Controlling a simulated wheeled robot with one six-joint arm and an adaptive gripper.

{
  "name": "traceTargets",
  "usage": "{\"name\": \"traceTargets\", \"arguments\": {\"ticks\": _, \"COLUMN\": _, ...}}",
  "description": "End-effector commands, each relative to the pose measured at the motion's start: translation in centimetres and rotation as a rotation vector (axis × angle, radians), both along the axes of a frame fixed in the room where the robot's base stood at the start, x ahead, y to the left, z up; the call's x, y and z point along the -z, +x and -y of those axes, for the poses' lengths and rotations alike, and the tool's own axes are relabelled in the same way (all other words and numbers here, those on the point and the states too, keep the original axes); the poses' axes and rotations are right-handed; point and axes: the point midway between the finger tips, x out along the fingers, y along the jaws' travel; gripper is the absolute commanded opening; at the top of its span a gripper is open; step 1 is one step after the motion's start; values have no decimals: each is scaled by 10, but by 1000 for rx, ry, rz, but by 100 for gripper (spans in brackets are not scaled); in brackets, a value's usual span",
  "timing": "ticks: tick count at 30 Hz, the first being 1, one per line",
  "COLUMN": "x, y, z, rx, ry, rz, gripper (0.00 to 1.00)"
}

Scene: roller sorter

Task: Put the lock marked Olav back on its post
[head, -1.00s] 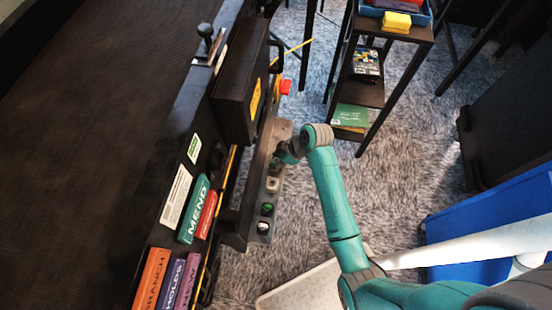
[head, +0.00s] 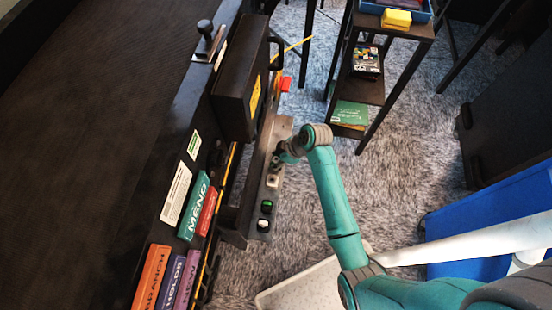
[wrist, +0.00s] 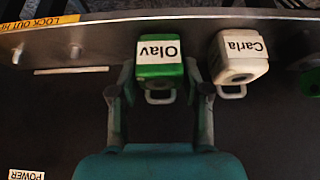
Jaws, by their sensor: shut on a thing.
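The green lock marked Olav (wrist: 160,70) is between the two fingers of my gripper (wrist: 160,92) in the wrist view, and the gripper is shut on it. Its white label faces the camera and a pale shackle shows at its lower edge. It is close to the metal edge of the dark panel; I cannot tell whether it is on a post. In the head view my gripper (head: 279,160) is over the grey strip beside the machine and hides this lock. Two small round metal studs, possibly posts, show left of it in the wrist view (wrist: 75,52).
A white lock marked Carla (wrist: 239,60) is just right of my gripper. Another green lock (head: 267,206) and a white lock (head: 263,225) sit farther along the strip (head: 283,128). A black box (head: 242,90) and red button (head: 286,84) stand beyond, with a shelf (head: 368,90) to the right.

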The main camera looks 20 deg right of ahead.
Motion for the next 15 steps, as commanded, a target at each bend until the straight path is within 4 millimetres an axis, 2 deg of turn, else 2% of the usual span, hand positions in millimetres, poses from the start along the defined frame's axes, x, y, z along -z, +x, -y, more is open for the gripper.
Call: {"name": "traceTargets", "arguments": {"ticks": 15, "x": 4, "y": 0, "z": 0, "rx": 0, "ry": 0, "rz": 1, "gripper": 7}}
